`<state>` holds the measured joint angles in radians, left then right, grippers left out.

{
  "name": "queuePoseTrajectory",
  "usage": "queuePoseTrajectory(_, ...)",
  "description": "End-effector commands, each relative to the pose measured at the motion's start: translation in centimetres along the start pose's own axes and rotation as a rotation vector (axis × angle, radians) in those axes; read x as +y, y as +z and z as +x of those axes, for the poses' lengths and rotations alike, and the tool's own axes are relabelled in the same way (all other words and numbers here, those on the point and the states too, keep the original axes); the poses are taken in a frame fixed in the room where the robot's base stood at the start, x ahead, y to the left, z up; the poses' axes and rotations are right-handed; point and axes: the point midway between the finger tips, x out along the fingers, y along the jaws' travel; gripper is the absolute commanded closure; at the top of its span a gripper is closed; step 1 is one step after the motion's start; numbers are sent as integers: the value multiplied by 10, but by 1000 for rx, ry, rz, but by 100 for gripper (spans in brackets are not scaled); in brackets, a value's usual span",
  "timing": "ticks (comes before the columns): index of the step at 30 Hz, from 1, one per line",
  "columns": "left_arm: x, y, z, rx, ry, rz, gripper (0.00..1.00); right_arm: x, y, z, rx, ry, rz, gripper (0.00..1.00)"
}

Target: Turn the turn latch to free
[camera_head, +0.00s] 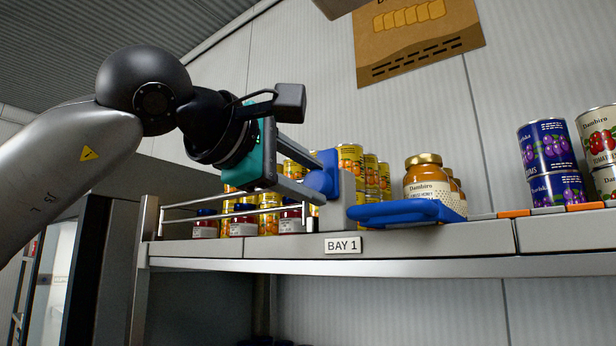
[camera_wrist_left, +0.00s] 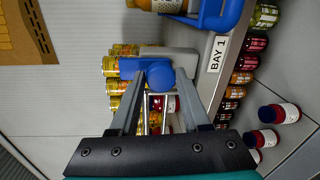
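The turn latch shows as a blue knob (camera_head: 323,173) on a grey block (camera_head: 346,205) at the shelf's front edge, left of a blue tray-like piece (camera_head: 405,212). In the left wrist view the rounded blue knob (camera_wrist_left: 160,75) lies between the fingertips, with a blue part reaching out left behind one finger. My left gripper (camera_head: 305,172) comes in from the left, its two fingers apart and pointing at the knob. It also shows in the left wrist view (camera_wrist_left: 161,83). Whether the fingers touch the knob I cannot tell. My right gripper is not in view.
Honey jars (camera_head: 426,178) stand behind the blue piece. Yellow cans (camera_head: 351,160) and red jars (camera_head: 243,221) stand behind the metal rails on the left. Purple cans (camera_head: 546,150) stand at the right. The shelf edge bears a BAY 1 label (camera_head: 343,245).

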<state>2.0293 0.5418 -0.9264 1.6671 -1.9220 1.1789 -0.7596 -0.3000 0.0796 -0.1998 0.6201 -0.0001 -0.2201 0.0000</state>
Motion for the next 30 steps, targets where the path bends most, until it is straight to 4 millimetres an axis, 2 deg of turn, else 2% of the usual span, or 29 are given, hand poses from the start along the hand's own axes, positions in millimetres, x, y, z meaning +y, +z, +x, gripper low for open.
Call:
queuePoseTrajectory(1, 0, 0, 0, 0, 1, 2, 48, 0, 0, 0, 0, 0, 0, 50)
queuePoseTrajectory(8, 0, 0, 0, 0, 0, 0, 23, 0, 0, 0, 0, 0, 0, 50)
queuePoseTrajectory(17, 0, 0, -3, 0, 1, -1, 23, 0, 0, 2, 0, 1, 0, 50)
queuePoseTrajectory(23, -1, 0, -32, 0, 5, 0, 23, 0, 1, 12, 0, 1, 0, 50)
queuePoseTrajectory(30, -1, -1, -91, 2, 5, -1, 23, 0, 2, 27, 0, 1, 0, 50)
